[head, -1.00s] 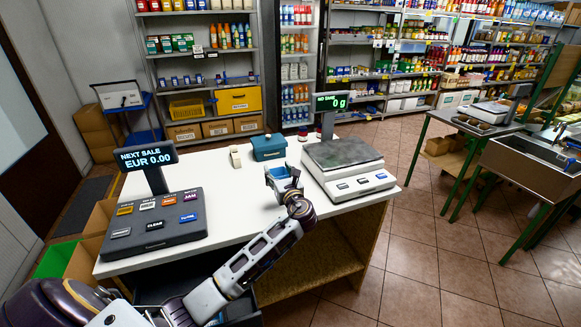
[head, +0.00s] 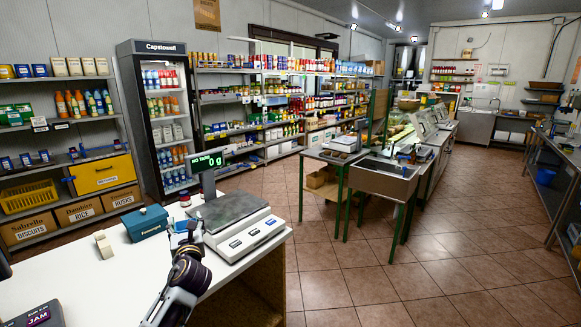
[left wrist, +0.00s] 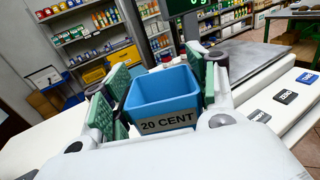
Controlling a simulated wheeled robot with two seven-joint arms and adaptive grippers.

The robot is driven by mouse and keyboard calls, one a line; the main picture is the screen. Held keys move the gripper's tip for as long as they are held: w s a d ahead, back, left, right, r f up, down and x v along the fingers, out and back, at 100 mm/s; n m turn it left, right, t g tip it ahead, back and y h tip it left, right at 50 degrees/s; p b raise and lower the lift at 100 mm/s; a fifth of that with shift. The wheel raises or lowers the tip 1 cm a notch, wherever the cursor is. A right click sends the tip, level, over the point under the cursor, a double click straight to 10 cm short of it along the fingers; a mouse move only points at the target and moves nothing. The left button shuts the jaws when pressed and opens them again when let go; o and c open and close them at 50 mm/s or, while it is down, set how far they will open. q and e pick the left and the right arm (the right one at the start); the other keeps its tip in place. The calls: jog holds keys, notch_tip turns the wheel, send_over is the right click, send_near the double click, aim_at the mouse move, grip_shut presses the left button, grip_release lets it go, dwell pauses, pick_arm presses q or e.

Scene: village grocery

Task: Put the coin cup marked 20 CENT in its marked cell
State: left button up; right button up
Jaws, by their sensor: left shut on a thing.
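The blue coin cup (left wrist: 165,92) shows in the left wrist view, with a label reading 20 CENT on its near wall. It is upright, and its open top faces the camera. My left gripper (left wrist: 160,88) is shut on it, with green-padded fingers on both sides. In the head view my left gripper (head: 186,232) is over the white counter, just left of the scale, and the cup is small and hard to make out there. The marked cell is not in view. My right gripper is not in view.
The scale (head: 237,224) stands close right of my left gripper. A teal box (head: 147,222) and a small cream object (head: 103,244) sit on the counter (head: 85,275). A dark keypad (head: 38,316) shows at the lower left corner. Open tiled floor lies to the right.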

pick_arm(q)
jog(key=s+d+r+m+t+h, duration=0.25)
jog(key=s+d+m+h, duration=0.2)
jog(key=d+h, duration=0.4)
jog(key=s+d+f, duration=0.1)
jog(key=s+f, duration=0.4)
jog(key=f, duration=0.4)
jog(key=s+d+f, duration=0.1)
jog(key=s+f, duration=0.4)
jog(key=f, duration=0.5)
jog(key=shift+s+f+g+y, duration=0.3)
jog(key=shift+g+y, duration=0.15)
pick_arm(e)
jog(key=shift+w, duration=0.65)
pick_arm(q)
jog(key=shift+m, duration=0.25)
